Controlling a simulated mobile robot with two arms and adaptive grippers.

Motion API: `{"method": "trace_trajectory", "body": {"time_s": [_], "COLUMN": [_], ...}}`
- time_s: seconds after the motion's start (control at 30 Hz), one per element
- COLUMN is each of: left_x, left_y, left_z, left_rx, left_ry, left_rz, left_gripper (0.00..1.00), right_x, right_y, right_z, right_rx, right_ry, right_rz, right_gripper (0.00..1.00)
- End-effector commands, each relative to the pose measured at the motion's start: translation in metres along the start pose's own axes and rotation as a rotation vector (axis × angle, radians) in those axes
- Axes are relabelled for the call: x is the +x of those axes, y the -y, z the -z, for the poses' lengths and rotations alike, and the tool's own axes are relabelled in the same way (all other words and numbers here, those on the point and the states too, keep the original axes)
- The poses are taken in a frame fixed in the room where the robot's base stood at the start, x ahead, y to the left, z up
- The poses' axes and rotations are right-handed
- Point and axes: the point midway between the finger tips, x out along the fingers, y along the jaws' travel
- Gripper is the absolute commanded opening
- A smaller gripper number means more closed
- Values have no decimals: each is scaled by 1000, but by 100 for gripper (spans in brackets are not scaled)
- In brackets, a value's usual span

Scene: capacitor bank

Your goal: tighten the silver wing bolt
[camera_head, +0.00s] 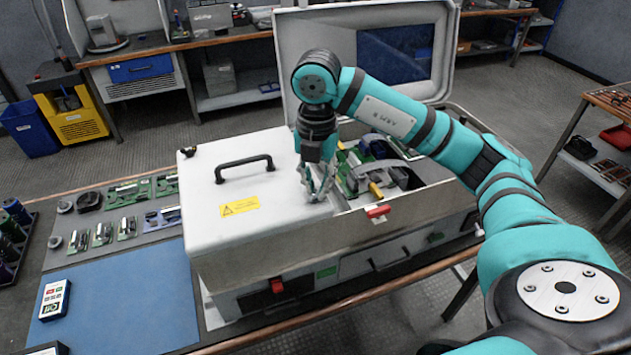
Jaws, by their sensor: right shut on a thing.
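My right gripper (318,188) points straight down at the right end of the white top panel (240,225) of the capacitor bank case, beside the open bay. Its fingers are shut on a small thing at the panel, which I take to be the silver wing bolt. The fingers hide nearly all of the bolt, so its seating cannot be told. My left gripper is not in view.
The case's lid (290,45) stands open behind my arm. A black handle (243,164) rises from the panel, left of my gripper. Circuit boards (352,172) fill the open bay. A red latch (377,211) is on the front edge. A blue mat (120,295) lies left.

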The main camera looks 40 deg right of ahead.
Motion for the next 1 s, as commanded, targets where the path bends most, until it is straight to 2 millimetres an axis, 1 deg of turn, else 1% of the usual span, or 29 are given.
{"method": "trace_trajectory", "body": {"time_s": [0.03,0.6,0.8,1.0], "left_x": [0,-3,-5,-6], "left_y": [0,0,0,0], "left_z": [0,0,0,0], "left_rx": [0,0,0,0], "left_ry": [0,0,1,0], "left_rz": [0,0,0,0], "left_gripper": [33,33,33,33], "right_x": [-4,-6,-6,-5], "right_y": [-2,4,6,7], "right_z": [-1,0,2,3], "right_rx": [47,586,747,867], "right_ry": [4,1,0,-1], "right_rz": [-14,-21,-21,-20], "right_gripper": [0,0,0,0]}}
